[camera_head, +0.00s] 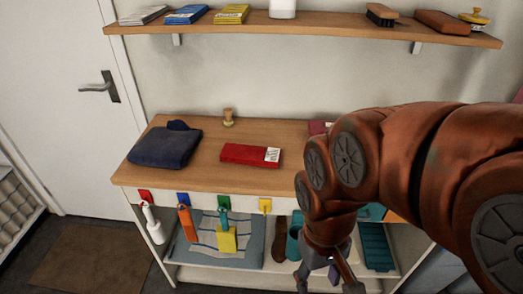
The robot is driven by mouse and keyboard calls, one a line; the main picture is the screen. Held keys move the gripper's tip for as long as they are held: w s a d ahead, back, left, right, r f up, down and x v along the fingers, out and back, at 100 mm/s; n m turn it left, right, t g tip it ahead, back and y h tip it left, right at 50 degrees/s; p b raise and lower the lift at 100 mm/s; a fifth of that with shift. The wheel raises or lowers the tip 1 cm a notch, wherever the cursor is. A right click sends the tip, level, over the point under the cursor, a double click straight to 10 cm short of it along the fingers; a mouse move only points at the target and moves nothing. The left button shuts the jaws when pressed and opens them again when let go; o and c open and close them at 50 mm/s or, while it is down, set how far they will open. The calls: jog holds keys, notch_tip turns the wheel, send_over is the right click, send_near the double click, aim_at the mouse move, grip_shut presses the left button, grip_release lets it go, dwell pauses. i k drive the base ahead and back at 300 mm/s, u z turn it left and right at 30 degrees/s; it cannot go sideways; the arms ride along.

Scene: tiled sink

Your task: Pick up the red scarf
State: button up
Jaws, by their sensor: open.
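A flat red item with a white label (245,154) lies on the wooden table top, near its middle. I cannot tell for sure if it is a folded scarf or a packet. Another red thing (318,128) shows behind it to the right, mostly hidden by my arm. My gripper (328,283) is open and points down at the bottom of the picture, in front of the table and lower than its top. It is apart from both red things, and its tips are near the picture's edge.
A folded navy cloth (165,146) and a small wooden stamp-like object (228,117) are on the table top (200,178). Coloured hooks with hanging tools line its front edge. Below is a shelf with a blue mat (252,257). A wall shelf (300,27) holds several items above.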

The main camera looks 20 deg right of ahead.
aim_at(238, 154)
jog(key=u, duration=0.55)
jog(key=k, duration=0.6)
jog(key=u, duration=0.5)
jog(key=i, duration=1.25)
jog(key=z, duration=1)
